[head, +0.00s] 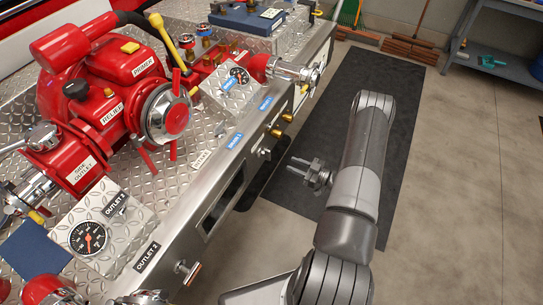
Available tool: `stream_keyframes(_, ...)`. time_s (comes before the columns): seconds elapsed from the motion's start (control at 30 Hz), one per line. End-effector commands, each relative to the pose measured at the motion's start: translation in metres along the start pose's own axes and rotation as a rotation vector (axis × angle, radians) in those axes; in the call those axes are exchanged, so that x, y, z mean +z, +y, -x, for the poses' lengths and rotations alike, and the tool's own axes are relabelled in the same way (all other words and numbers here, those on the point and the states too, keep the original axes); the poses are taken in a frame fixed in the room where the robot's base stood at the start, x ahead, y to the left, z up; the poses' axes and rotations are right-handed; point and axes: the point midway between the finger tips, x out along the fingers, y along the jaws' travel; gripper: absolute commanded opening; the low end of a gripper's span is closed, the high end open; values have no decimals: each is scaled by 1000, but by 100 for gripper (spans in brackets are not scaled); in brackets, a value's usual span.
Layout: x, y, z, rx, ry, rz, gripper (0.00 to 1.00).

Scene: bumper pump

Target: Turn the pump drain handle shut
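My gripper (291,166) is over the dark floor mat, right of the metal front panel, with its fingers pointing left toward the panel. Its two fingers are apart, with nothing between them. On the front panel are a silver T-shaped handle (188,270) at the lower left, a small dark knob (264,153) and brass fittings (277,132) further up. I cannot tell which of these is the pump drain handle, as no label reading that is legible. The gripper is apart from all of them.
The red pump (110,85) with gauges and labelled outlets fills the bumper deck (180,185) at left. A grey-blue bench (495,50) stands at the back right, and brooms lean at the back.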

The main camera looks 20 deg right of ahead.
Motion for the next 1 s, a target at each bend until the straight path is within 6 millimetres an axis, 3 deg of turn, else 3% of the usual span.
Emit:
stream_keyframes(0.17, 0, -1, -17, -5, 4, -1, 33)
stream_keyframes(0.6, 0, -1, -93, -3, 2, 1, 33)
stream_keyframes(0.8, 0, 0, -107, -1, 3, 0, 33)
stream_keyframes(1.0, 0, 0, -108, -1, 2, 0, 33)
